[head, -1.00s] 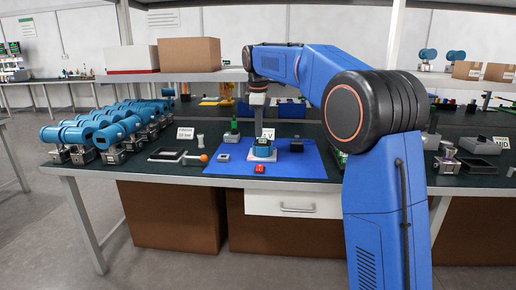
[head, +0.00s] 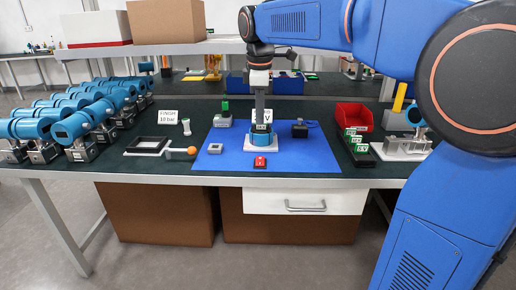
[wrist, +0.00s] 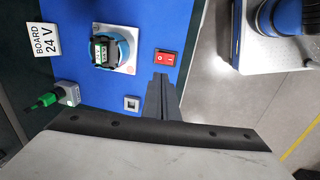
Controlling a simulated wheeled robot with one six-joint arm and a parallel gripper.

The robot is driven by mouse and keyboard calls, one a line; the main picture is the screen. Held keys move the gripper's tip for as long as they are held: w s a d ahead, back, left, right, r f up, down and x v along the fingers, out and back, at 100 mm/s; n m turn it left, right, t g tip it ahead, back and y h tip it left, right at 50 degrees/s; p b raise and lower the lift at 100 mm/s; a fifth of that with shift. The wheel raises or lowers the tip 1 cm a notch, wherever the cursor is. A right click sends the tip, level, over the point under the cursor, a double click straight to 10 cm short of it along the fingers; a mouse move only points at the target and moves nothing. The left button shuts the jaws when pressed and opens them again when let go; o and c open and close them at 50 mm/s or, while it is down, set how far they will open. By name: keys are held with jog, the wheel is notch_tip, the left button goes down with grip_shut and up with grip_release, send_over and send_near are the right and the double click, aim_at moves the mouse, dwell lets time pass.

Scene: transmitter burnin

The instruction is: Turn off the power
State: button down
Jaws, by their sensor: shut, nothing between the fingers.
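A red rocker switch (head: 260,162) sits near the front edge of a blue mat (head: 318,158) on the workbench. It also shows in the wrist view (wrist: 168,57), with white marks on its face. My gripper (head: 262,112) points down over the mat, in line with a round blue device (head: 260,139) behind the switch. In the wrist view my gripper (wrist: 160,78) is shut and empty, its tips just below the switch in the picture. The gap in height between tips and switch is hard to judge. The switch's position cannot be read clearly.
A small grey box (head: 214,148) lies left of the switch, and an orange ball handle (head: 192,150) further left. A grey block with a green top (head: 223,118) and a black block (head: 299,129) stand behind. A red bin (head: 353,116) stands right. A shelf (head: 150,48) hangs above.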

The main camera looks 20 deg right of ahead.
aim_at(260, 158)
jog(key=shift+f, duration=0.1)
jog(key=f, duration=0.4)
jog(key=w+f, duration=0.1)
jog(key=f, duration=0.4)
jog(key=w+f, duration=0.1)
jog(key=f, duration=0.3)
jog(key=shift+d+f, duration=0.3)
jog(key=shift+f, duration=0.05)
